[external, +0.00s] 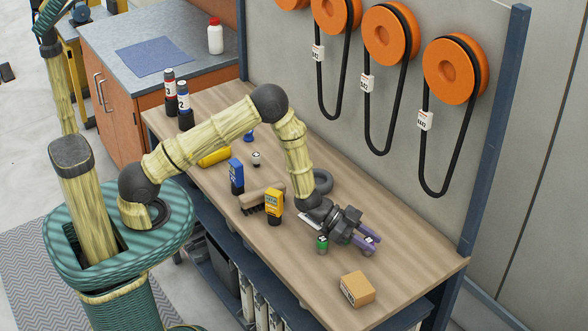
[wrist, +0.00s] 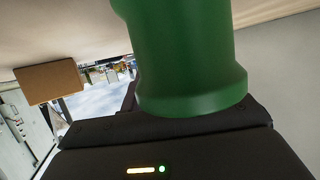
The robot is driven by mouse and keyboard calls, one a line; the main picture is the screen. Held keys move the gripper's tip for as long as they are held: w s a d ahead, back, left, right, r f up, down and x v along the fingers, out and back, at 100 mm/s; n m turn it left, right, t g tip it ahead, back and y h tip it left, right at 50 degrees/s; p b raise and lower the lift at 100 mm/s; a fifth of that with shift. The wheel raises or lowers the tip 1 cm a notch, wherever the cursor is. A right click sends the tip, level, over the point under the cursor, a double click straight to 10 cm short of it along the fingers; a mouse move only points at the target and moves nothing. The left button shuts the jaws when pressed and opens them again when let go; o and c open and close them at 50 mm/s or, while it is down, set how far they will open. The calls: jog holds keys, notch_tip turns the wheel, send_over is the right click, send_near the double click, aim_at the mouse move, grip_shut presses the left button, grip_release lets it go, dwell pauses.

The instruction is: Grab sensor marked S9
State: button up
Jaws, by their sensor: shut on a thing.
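My gripper (external: 366,240) is low over the right part of the workbench, pointing toward its right end. It is shut on a small white-labelled thing between its purple tips; the mark on it is too small to read. A green cylinder (external: 322,245) with a pale label on top is on the near side of my gripper body, short of the tips. In the wrist view a green cylinder (wrist: 190,55) fills the upper middle, close against the dark gripper body, and hides the fingertips. I cannot tell whether it touches the gripper. No S9 mark is readable.
The workbench (external: 420,262) also holds a cardboard box (external: 357,289) near my gripper, a yellow meter (external: 274,206), a blue meter (external: 236,176), a brush (external: 262,198), a dark ring (external: 321,181) and a small white-topped cylinder (external: 256,159). Orange reels with hanging black belts line the wall.

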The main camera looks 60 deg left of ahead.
aim_at(369, 240)
jog(key=shift+r, duration=0.1)
notch_tip(369, 240, up, 10)
jog(key=shift+f+b, duration=0.1)
jog(key=shift+b, duration=0.6)
